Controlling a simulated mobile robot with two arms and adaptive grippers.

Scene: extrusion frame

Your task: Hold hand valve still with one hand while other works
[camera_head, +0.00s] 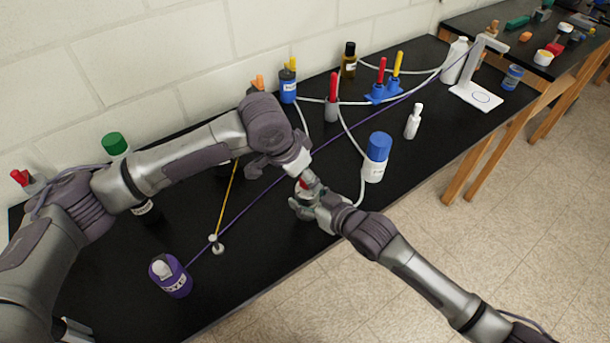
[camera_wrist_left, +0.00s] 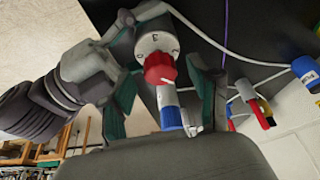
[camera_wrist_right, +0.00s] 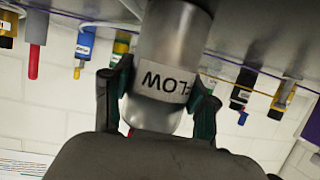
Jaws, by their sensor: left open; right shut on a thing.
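The hand valve is a grey cylinder with a red knob. In the head view only a bit of its red knob (camera_head: 302,185) shows between my grippers. My right gripper (camera_head: 311,205) is shut on the valve body (camera_wrist_right: 172,48), one finger on each side of its FLOW label, in the right wrist view. In the left wrist view, the valve's round face (camera_wrist_left: 157,42) and red knob (camera_wrist_left: 159,68) point towards my left gripper (camera_wrist_left: 165,85). Its fingers are open, one on each side of the knob, with visible gaps. The valve's far end is hidden.
A blue-capped white bottle (camera_head: 376,157) stands just right of the valve. White tubing (camera_head: 349,130) and a purple cord (camera_head: 262,192) cross the black bench. Several bottles line the back.

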